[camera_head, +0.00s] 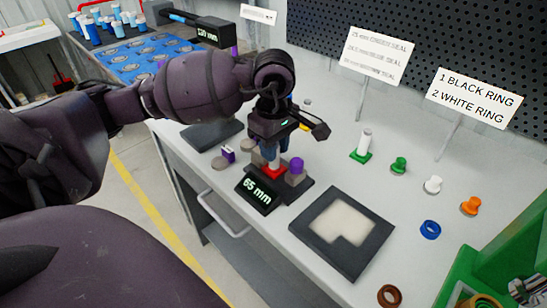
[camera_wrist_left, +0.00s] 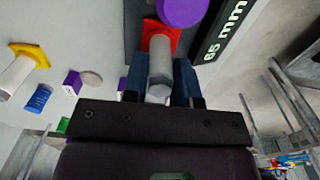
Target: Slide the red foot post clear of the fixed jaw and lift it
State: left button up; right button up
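The red foot post stands between my left gripper's (camera_head: 277,158) fingers; its red foot (camera_head: 275,171) shows low beside the "65 mm" display (camera_head: 257,191). In the left wrist view the grey post (camera_wrist_left: 160,65) points towards the palm, with the red foot (camera_wrist_left: 157,28) at its far end. The two blue fingers (camera_wrist_left: 159,82) lie close along both sides of the post, with no clear gap. A purple-topped piece (camera_head: 296,165) stands right beside the red foot, on the dark gauge base (camera_head: 298,187). Which part is the fixed jaw is hard to tell. My right gripper is not in view.
A dark square tray (camera_head: 325,250) with a pale inset lies to the right. Several small pieces stand farther right, including a green-footed post (camera_head: 362,146) and a blue ring (camera_head: 430,230). A purple-and-white piece (camera_head: 228,153) sits left of the gauge. A perforated panel (camera_head: 420,50) backs the bench.

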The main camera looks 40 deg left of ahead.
aim_at(281, 170)
pick_arm(q)
jog(key=shift+c, duration=0.5)
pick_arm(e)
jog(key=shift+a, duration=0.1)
pick_arm(q)
jog(key=shift+s+d, duration=0.1)
jog(key=shift+d, duration=0.9)
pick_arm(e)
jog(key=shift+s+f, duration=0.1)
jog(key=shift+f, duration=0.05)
pick_arm(q)
notch_tip(281, 170, up, 7)
jog(key=p, duration=0.2)
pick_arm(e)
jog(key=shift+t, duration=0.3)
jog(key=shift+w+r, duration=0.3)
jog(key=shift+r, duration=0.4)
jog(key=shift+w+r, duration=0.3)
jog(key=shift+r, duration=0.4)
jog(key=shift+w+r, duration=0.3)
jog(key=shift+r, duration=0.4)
pick_arm(q)
jog(key=shift+r, duration=0.1)
